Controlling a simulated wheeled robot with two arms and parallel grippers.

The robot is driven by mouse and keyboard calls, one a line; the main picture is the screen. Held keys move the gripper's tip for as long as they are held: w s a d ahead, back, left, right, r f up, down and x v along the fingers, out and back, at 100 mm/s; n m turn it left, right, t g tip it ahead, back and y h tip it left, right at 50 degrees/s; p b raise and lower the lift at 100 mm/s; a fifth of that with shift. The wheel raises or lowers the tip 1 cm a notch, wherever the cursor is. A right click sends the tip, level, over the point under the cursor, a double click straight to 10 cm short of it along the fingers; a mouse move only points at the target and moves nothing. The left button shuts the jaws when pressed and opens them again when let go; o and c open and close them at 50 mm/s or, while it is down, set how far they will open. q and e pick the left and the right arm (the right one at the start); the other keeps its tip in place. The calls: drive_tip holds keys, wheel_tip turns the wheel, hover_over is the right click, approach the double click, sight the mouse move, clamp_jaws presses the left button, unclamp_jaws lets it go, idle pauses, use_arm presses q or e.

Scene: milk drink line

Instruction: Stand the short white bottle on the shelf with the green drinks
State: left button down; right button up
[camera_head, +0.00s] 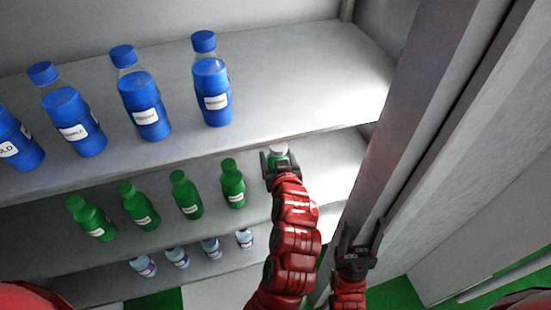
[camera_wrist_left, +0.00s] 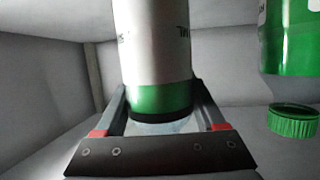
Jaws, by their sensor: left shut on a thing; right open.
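My left gripper (camera_head: 281,158) is shut on the short white bottle (camera_head: 279,149) at the right end of the middle shelf (camera_head: 335,180). Only its white top and a little green show past the fingers in the head view. In the left wrist view the bottle (camera_wrist_left: 152,45) has a white label and a green band, between the two fingers. Whether its base touches the shelf is hidden. Several green drinks (camera_head: 233,184) stand in a row on this shelf, left of the gripper. My right gripper (camera_head: 362,236) is open and empty, in front of the shelf's right side.
Several blue bottles (camera_head: 211,95) stand on the upper shelf (camera_head: 290,85), whose front edge is just above my left gripper. Small pale bottles (camera_head: 244,239) stand on the lower shelf. A grey upright panel (camera_head: 405,130) bounds the right side. A neighbouring green cap (camera_wrist_left: 293,121) shows in the left wrist view.

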use_arm(q)
drive_tip(key=shift+w+a+f+p, duration=0.1)
drive_tip(key=shift+w+f+p, duration=0.15)
drive_tip(key=shift+f+p, duration=0.35)
drive_tip(key=shift+w+a+f+p, duration=0.1)
drive_tip(key=shift+w+f+p, duration=0.2)
drive_tip(key=shift+f, duration=0.35)
drive_tip(key=shift+s+f, duration=0.15)
drive_tip(key=shift+f, duration=0.4)
drive_tip(key=shift+d+f, duration=0.1)
drive_tip(key=shift+f, duration=0.1)
unclamp_jaws()
